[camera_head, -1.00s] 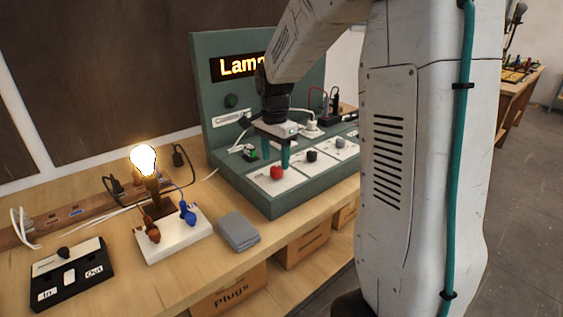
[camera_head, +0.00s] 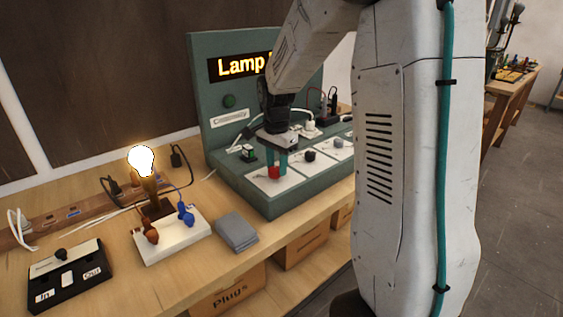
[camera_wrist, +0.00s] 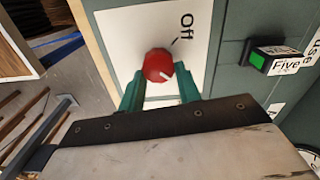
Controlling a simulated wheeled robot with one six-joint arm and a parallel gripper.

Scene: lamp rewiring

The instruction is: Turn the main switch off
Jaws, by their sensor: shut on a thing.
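The red knob (camera_head: 274,173) sits on a white plate at the front left of the green panel, and it also shows in the wrist view (camera_wrist: 157,64). I take it to be the main switch. A white mark on it points to the lower right in the wrist view, away from the "Off" label (camera_wrist: 187,27). My gripper (camera_head: 276,164) is down at the knob, its green fingers (camera_wrist: 160,84) on either side and shut on it. The lamp bulb (camera_head: 141,160) glows on its white base (camera_head: 172,236).
Black knobs (camera_head: 310,156) stand on neighbouring plates. A grey block (camera_head: 236,232) and a black In/Out box (camera_head: 66,279) lie on the wooden bench. The green display board (camera_head: 222,125) rises behind.

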